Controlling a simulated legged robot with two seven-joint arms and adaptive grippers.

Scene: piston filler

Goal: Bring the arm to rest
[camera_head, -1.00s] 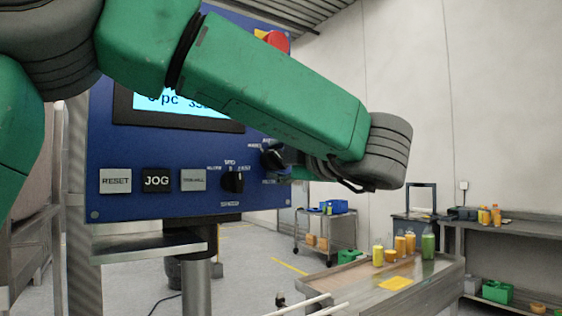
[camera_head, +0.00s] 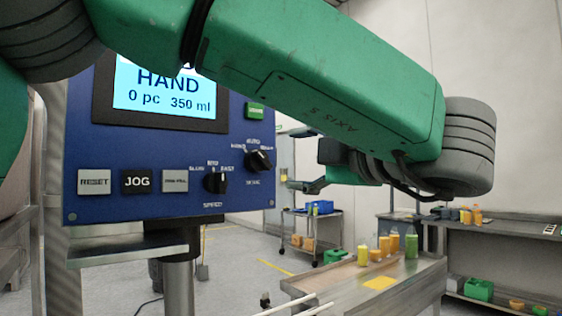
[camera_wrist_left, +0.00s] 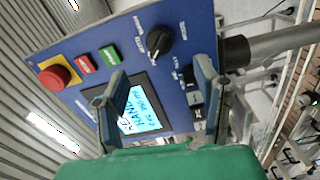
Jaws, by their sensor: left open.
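My left arm (camera_head: 320,75) is green and grey and crosses in front of the blue control panel (camera_head: 140,205) from the left. My left gripper (camera_head: 296,158) is open and empty, in free space right of the panel, apart from the mode knob (camera_head: 259,161). In the left wrist view its two spread fingers (camera_wrist_left: 160,70) show in front of the panel (camera_wrist_left: 130,45), with nothing between them. The screen (camera_head: 170,92) reads HAND, 0 pc, 350 ml. My arm hides the panel's upper part in the head view. My right gripper is not in view.
The panel carries a speed knob (camera_head: 215,181), RESET (camera_head: 94,182) and JOG (camera_head: 137,181) buttons, and a red emergency stop (camera_wrist_left: 58,75). A metal table (camera_head: 405,285) with several bottles stands right. A cart (camera_head: 311,235) stands behind. Room right of the panel is free.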

